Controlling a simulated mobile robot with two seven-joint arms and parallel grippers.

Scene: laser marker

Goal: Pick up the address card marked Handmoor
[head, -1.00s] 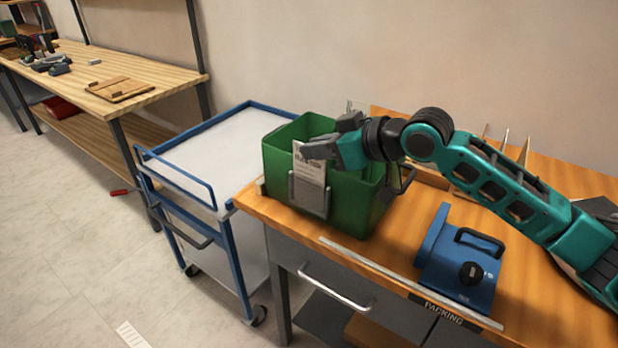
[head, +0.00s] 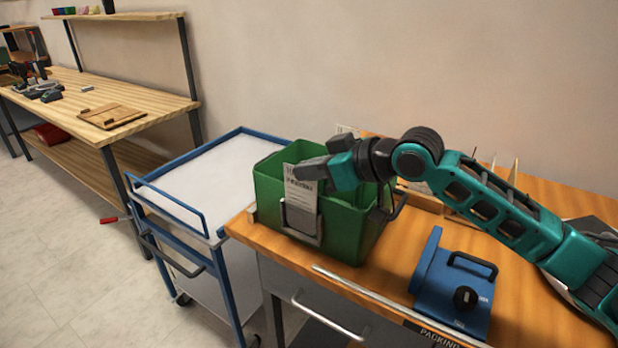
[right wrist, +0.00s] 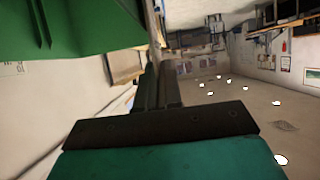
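A white printed card (head: 301,194) stands upright in a grey holder (head: 301,222) on the front of the green bin (head: 347,237). Its print is too small to read surely. My right gripper (head: 311,170) reaches over the bin from the right, with one dark finger across the front of the card's upper part. In the right wrist view the two fingers (right wrist: 158,88) are close together, with only a narrow gap. They appear shut on the card, whose lower part still sits in the holder. My left gripper is not in view.
The bin stands at the left end of the wooden packing bench (head: 393,254). A blue machine (head: 456,287) sits to its right. A blue-framed trolley (head: 215,170) with an empty top stands to the left, before a wooden workbench (head: 150,97).

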